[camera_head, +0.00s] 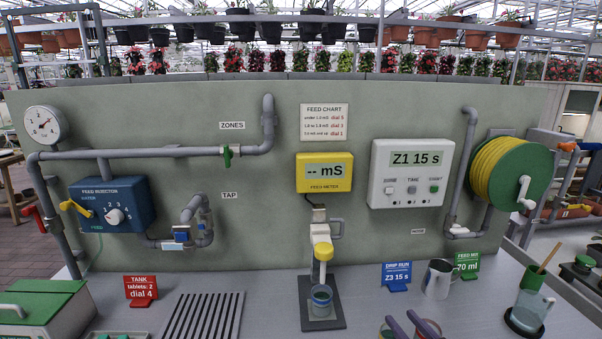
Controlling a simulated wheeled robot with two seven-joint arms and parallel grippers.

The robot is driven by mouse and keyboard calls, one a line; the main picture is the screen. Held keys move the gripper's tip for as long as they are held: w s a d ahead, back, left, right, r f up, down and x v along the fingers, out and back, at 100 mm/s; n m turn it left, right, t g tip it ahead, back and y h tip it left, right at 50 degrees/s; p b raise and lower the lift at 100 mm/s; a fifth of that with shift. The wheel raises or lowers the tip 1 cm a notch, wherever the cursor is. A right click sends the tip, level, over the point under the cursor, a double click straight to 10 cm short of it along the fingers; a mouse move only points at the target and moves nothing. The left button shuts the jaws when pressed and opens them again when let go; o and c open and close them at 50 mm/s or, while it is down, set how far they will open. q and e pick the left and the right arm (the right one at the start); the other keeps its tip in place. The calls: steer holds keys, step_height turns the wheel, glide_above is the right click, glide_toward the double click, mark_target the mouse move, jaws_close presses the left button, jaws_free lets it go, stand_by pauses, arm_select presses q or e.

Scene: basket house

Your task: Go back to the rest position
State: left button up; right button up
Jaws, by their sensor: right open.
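My left gripper is not in view.
A cup (320,302) stands under the yellow-and-white meter stand (322,250). A metal jug (438,279), blue sign (396,276) and green sign (467,264) stand behind my right gripper. A beaker (529,311) is at right. A slotted grate (203,316) lies left; the grey panel (250,210) rises behind.

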steer(key=s+d+f+g+h, duration=0.2)
steer(key=s+f+g+h, duration=0.1)
steer(key=s+f+g, duration=1.15)
steer(key=s+f+t, duration=0.1)
steer(key=s+f, duration=0.1)
steer(key=f, duration=1.1)
steer(key=s+f, duration=0.2)
steer(key=f, duration=1.1)
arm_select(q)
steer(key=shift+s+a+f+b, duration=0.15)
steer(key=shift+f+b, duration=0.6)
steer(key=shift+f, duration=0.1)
arm_select(e)
steer(key=s+d+f, duration=0.3)
steer(key=s+f, duration=1.2)
steer(key=s, duration=0.1)
steer(key=shift+s+f+g, duration=0.3)
steer(key=shift+s+g, duration=0.1)
steer(key=shift+g, duration=0.05)
